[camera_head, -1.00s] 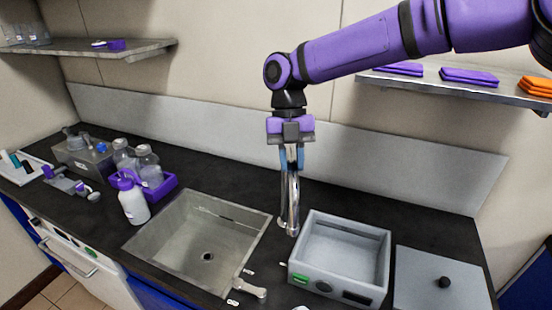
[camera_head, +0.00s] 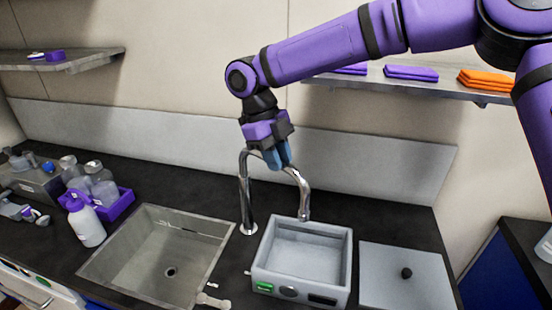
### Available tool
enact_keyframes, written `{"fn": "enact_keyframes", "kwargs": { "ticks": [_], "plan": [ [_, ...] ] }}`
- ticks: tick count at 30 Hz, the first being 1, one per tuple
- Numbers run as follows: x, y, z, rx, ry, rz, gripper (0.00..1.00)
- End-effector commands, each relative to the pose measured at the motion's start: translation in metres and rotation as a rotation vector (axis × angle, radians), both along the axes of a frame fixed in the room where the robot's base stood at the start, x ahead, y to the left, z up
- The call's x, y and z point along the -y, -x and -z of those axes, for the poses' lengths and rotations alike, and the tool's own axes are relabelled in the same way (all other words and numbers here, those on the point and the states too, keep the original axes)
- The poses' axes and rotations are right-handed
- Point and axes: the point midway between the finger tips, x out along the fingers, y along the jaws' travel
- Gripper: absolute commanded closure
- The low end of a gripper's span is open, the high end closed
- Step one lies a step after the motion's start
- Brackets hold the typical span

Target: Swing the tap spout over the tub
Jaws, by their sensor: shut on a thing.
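The chrome tap (camera_head: 246,200) stands on the black counter, just right of the sink. Its curved spout (camera_head: 301,190) reaches to the right, and its downturned end shows over the back part of the grey tub (camera_head: 342,270). My gripper (camera_head: 277,156) is shut on the top of the spout, with its blue fingertips around the tube. The tub is open-topped and looks empty, with a green label on its front. The exact height of the spout end above the tub cannot be told.
A steel sink (camera_head: 150,265) lies left of the tap, with a small lever (camera_head: 213,300) at its front right. A white bottle (camera_head: 86,225) and a purple caddy (camera_head: 118,207) stand at left. A shelf (camera_head: 430,85) hangs behind my arm.

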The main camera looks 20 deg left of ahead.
Motion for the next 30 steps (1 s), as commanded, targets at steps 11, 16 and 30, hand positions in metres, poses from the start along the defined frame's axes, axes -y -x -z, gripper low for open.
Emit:
{"fn": "enact_keyframes", "kwargs": {
  "ticks": [11,16,30],
  "plan": [
    [0.0000,-0.0028,-0.0011,0.005,-0.003,-0.017,1.00],
    [0.0003,-0.0031,-0.0012,0.005,-0.003,-0.016,0.68],
    [-0.0032,-0.0026,-0.0072,0.003,-0.003,-0.016,0.52]
  ]
}}
